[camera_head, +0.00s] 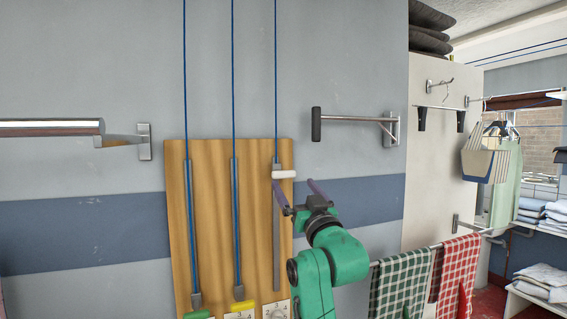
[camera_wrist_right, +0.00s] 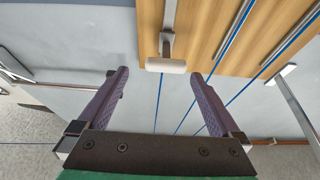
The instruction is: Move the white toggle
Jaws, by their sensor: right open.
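The white toggle (camera_head: 284,174) is a short horizontal bar high on the right-hand track of a wooden board (camera_head: 213,200) on the wall. It also shows in the right wrist view (camera_wrist_right: 166,65), where it appears between the fingertips. My right gripper (camera_head: 294,184) is open, with its purple fingers just below and around the toggle in the head view. I see no contact; the exact depth gap is hard to tell. My left gripper is not in view.
A green toggle (camera_head: 197,314) and a yellow toggle (camera_head: 243,306) sit low on the neighbouring tracks. A wall bracket (camera_head: 356,118) juts out at the upper right. Checked towels (camera_head: 400,284) hang on a rail at the lower right.

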